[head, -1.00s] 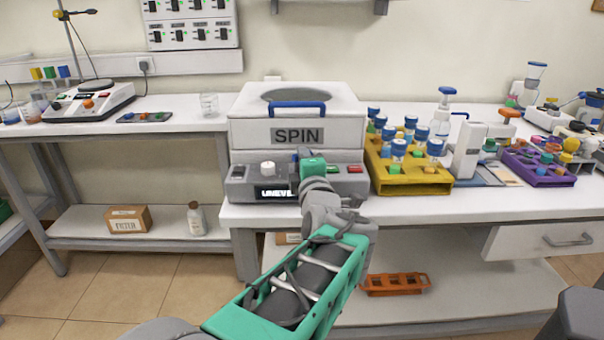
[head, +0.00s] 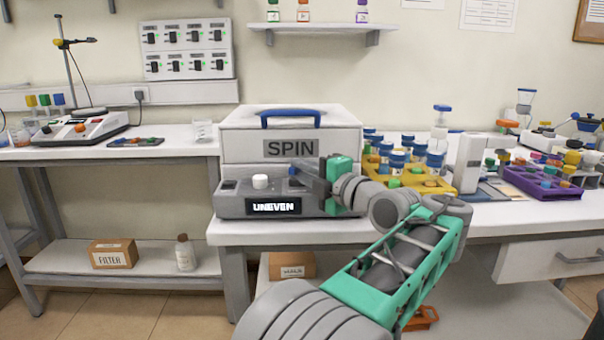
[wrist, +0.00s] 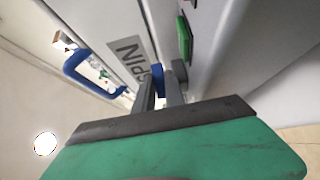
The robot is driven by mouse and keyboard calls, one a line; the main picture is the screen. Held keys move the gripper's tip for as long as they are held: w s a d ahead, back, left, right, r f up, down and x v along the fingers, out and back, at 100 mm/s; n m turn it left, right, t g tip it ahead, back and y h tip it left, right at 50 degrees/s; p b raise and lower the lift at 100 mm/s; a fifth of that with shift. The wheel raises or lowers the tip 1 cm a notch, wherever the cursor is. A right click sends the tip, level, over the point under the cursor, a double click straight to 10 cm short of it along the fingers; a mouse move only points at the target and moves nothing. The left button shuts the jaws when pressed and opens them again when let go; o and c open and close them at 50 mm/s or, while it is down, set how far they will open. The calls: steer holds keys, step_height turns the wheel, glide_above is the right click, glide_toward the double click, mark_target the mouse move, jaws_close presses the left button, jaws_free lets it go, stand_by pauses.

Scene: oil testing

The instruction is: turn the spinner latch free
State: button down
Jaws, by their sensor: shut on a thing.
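The spinner (head: 240,145) is a white box labelled SPIN with a grey front panel. Its lid is down, with a blue handle (head: 292,112) on it. The panel display (head: 274,206) reads UNEVEN, left of my gripper. The blue latch (head: 293,181) sits on the panel, mostly hidden by my fingers. My gripper (head: 302,177) reaches in from the right and is shut on the latch. In the wrist view the blue latch (wrist: 158,76) shows between the two grey fingertips of my gripper (wrist: 160,88); the handle (wrist: 82,66) is at left.
A white knob (head: 260,181) stands on the panel left of my gripper. A yellow rack (head: 428,187) of blue-capped vials and a purple rack (head: 545,187) are on the bench to the right. A hot plate (head: 80,128) is on the left bench.

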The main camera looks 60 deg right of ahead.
steer(key=c, duration=1.4)
jaws_free()
steer(key=shift+w, duration=0.1)
